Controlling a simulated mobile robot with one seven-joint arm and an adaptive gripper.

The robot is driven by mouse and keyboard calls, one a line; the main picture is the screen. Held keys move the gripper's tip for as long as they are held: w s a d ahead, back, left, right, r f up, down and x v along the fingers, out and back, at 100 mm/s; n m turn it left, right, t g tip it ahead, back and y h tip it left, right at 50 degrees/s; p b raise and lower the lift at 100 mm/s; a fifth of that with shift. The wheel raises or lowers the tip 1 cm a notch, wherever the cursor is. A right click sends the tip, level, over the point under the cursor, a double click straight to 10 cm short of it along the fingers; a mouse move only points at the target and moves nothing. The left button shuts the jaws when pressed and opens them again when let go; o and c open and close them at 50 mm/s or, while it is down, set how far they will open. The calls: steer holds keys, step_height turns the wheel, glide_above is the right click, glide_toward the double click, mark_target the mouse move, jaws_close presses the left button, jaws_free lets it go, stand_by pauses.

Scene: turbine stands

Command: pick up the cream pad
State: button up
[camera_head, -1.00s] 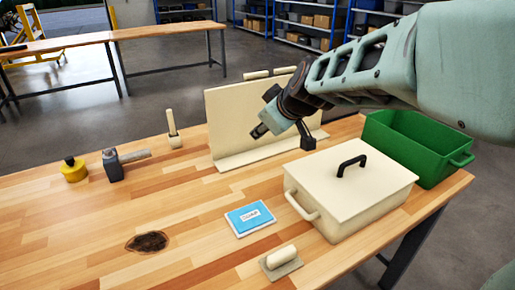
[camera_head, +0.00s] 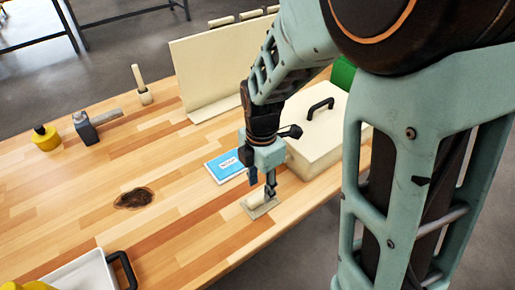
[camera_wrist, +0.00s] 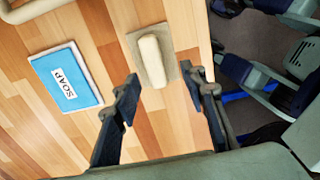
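The cream pad (camera_head: 258,207), a flat grey-beige plate with a rounded cream grip on top, lies on the wooden table near its front edge. In the wrist view the pad (camera_wrist: 151,62) shows whole, its grip running lengthwise. My gripper (camera_head: 270,190) points down just above the pad and partly covers it in the head view. In the wrist view my gripper (camera_wrist: 160,78) is open, its two fingers apart on either side of the pad's near end. Nothing is between the fingers. I cannot tell the exact height above the pad.
A blue soap packet (camera_head: 226,165) lies left of the pad. A cream lidded box (camera_head: 315,150) with a black handle stands behind to the right. A white tray (camera_head: 85,273) is at the front left.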

mark_target(260, 194)
steer(key=shift+w+f+p, duration=0.25)
steer(key=shift+f, duration=1.35)
steer(key=shift+w+f+p, duration=0.2)
steer(key=shift+f, duration=1.35)
steer(key=shift+c, duration=0.4)
jaws_close()
